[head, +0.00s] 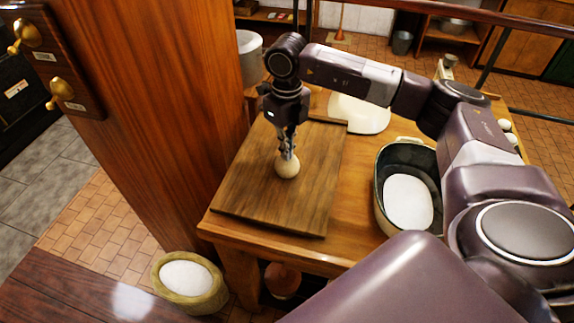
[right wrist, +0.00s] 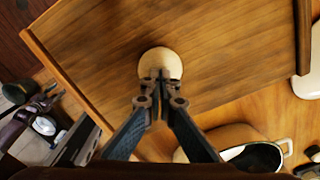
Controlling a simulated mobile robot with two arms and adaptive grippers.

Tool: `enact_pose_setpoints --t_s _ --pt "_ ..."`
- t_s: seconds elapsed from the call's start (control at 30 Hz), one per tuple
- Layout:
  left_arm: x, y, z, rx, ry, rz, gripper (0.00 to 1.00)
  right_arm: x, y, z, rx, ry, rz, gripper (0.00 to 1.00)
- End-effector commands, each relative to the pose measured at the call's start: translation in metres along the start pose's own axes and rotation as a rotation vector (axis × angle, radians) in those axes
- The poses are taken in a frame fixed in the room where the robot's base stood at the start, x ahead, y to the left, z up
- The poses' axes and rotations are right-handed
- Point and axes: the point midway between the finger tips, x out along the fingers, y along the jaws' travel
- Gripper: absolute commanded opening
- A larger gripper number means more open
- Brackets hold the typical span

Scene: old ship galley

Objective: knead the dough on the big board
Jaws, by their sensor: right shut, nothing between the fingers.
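The dough (head: 287,168) is a small pale ball on the big wooden board (head: 250,190), near the board's middle. In the right wrist view the dough (right wrist: 160,62) shows round and smooth on the board (right wrist: 225,50). My right gripper (head: 287,155) points down at the dough from above, with its fingers shut together and nothing between them. Its fingertips (right wrist: 160,76) overlap the near side of the dough in the right wrist view; they look to be at its top, though I cannot be sure of contact. My left gripper is not in view.
A dark oval pot (head: 380,190) with white content stands right of the board. A white dish (head: 360,115) lies behind the board. A thick wooden post (head: 180,120) rises left of the table. A sack (head: 158,285) of white stuff stands on the floor.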

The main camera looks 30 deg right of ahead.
Motion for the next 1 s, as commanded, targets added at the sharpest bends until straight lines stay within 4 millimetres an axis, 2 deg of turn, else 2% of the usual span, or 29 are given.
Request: enact_pose_setpoints --t_s 0.43,0.73,1.0 --pt "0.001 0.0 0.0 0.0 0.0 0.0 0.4 0.005 0.001 -0.003 -0.002 0.012 0.001 0.0" --pt "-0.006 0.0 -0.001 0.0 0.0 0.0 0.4 -0.008 0.001 -0.003 -0.002 0.01 0.002 0.0" --pt "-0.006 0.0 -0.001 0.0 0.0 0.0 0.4 -0.01 0.001 -0.002 -0.001 0.006 0.001 0.0"
